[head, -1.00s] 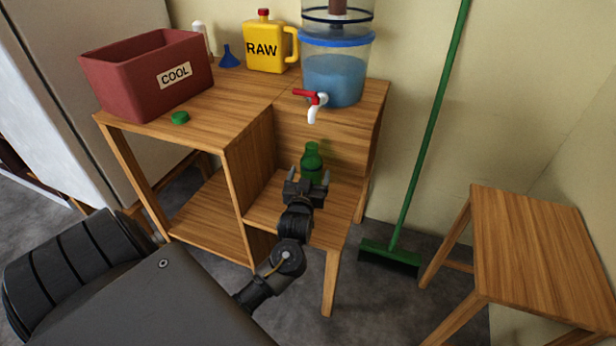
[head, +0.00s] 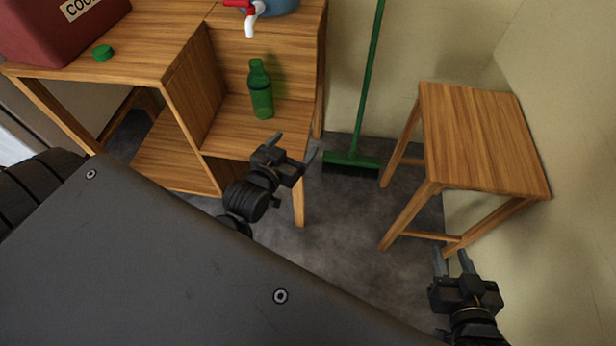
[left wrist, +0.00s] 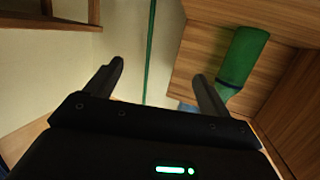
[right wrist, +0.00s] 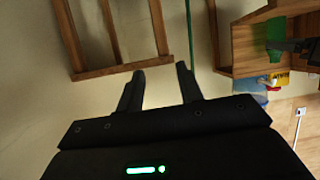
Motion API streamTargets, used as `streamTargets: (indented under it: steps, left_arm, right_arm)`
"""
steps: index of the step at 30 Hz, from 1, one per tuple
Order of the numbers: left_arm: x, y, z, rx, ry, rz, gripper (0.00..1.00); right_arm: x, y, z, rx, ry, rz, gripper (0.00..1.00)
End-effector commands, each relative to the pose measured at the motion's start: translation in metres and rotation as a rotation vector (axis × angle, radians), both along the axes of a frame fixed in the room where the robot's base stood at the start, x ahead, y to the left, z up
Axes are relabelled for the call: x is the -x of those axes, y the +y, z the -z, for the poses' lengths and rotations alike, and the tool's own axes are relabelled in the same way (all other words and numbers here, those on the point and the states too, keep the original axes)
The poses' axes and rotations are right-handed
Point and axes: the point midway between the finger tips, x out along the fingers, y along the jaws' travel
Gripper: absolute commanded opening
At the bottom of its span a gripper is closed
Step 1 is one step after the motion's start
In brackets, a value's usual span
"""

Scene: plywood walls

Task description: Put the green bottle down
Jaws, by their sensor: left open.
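The green bottle (head: 261,92) stands upright on the low shelf (head: 228,132) of the wooden stand, below the tap. It also shows in the left wrist view (left wrist: 242,57), to the right of the fingers, and in the right wrist view (right wrist: 275,35). My left gripper (head: 294,148) is open and empty, in front of the shelf's near edge and apart from the bottle. My right gripper (head: 451,255) has its fingers apart with nothing between them, near the front of the wooden stool.
A red crate (head: 60,28) and a water container with a red-handled tap (head: 249,15) stand on the upper top. A green broom (head: 351,160) leans on the wall. A wooden stool (head: 480,135) stands at right.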

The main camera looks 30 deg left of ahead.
Motion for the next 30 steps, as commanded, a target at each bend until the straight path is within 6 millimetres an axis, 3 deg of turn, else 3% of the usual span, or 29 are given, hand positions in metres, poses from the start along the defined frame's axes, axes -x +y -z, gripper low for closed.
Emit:
streamTargets:
  steps: [1,3,6,9,25,28,30]
  left_arm:
    - [0.022,-0.025,0.0,-0.005,0.045,0.095,0.82]
    - [0.049,-0.057,-0.002,-0.016,0.1,0.213,0.82]
    - [0.079,-0.086,-0.004,-0.037,0.154,0.328,0.82]
    - [0.093,-0.105,-0.005,-0.048,0.177,0.377,0.82]
    - [0.094,-0.106,-0.005,-0.05,0.181,0.382,0.82]
    - [0.091,-0.106,0.004,-0.052,0.208,0.379,0.82]
    - [0.086,-0.105,0.02,-0.053,0.252,0.374,0.82]
  right_arm:
    - [0.0,0.0,0.0,0.0,0.0,0.0,0.36]
    - [0.0,0.0,0.0,0.0,0.0,0.0,0.36]
    - [0.0,0.0,0.0,0.0,0.0,0.0,0.36]
    - [0.0,0.0,0.0,0.001,0.0,0.0,0.36]
    - [0.0,0.001,-0.002,-0.003,-0.002,-0.002,0.36]
    - [-0.003,0.001,0.007,0.004,0.024,0.002,0.36]
    - [-0.007,0.0,0.023,0.015,0.068,0.007,0.36]
